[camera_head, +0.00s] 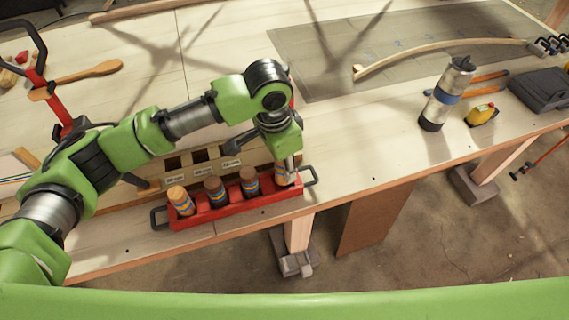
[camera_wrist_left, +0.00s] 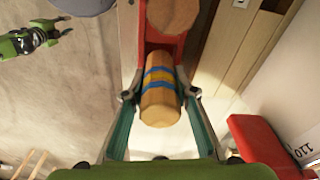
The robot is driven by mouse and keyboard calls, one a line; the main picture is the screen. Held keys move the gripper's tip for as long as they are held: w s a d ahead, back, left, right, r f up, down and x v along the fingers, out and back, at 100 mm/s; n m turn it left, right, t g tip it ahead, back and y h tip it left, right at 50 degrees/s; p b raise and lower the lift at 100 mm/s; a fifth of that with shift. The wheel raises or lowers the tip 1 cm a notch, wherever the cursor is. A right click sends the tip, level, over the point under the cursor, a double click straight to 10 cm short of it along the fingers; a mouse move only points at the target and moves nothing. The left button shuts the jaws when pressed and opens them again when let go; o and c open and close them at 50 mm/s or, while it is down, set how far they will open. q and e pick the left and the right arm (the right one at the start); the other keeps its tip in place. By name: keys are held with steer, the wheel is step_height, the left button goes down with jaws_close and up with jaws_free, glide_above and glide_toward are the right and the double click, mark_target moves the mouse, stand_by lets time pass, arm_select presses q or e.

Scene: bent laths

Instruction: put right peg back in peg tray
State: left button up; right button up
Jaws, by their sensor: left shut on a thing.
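The red peg tray (camera_head: 215,214) lies along the table's front edge, with a dark handle at each end. Three banded wooden pegs stand in it. The right peg (camera_head: 281,172), with blue and yellow bands, is at the tray's right end. My left gripper (camera_head: 287,158) is shut on this peg from above. In the left wrist view the right peg (camera_wrist_left: 160,92) is between the two fingers, over the red tray (camera_wrist_left: 163,45). I cannot tell how deep its lower end sits.
Behind the tray is a wooden block (camera_head: 202,168) with dark square openings and labels. A silver bottle (camera_head: 446,94), a yellow tape measure (camera_head: 482,115) and a dark case (camera_head: 541,90) are at the right. A bent lath (camera_head: 440,46) lies farther back.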

arm_select(q)
steer(key=shift+f, duration=0.8)
steer(key=shift+f, duration=0.65)
steer(key=o, duration=1.2)
step_height(320, 180, up, 9)
steer(key=p, duration=0.9)
steer(key=shift+r+p, duration=0.15)
steer(key=shift+p, duration=0.2)
